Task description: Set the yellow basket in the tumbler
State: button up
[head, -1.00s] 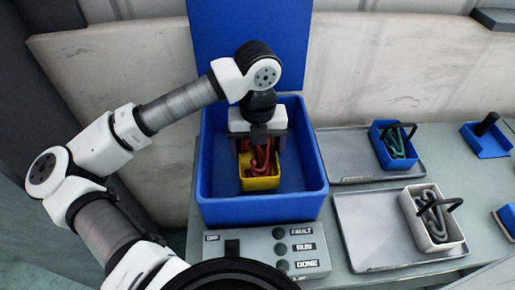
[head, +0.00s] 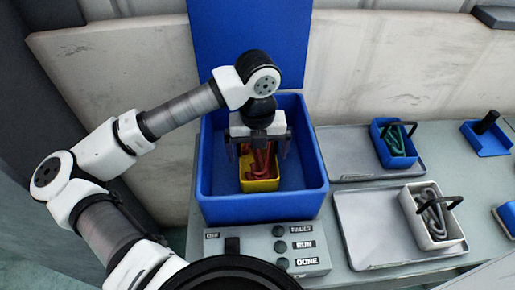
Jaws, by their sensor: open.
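The yellow basket (head: 260,186), with red parts (head: 262,160) in it, stands inside the open blue tumbler (head: 262,209), on its floor near the middle. My gripper (head: 259,150) is open above the basket, with one finger on each side of the red parts and apart from them. The basket's handle cannot be made out clearly, and my gripper hides part of the basket's top. The tumbler's blue lid (head: 250,35) stands raised at the back.
A control panel (head: 262,256) with a switch and buttons labelled FAULT, RUN and DONE is in front of the tumbler. To the right, a blue basket (head: 393,160) and a white basket (head: 432,238) stand on grey trays. A blue holder (head: 487,142) is further right.

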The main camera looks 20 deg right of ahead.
notch_tip(320, 180, up, 12)
jog(key=shift+r+b, duration=0.15)
jog(key=shift+b, duration=0.7)
dwell(0.7)
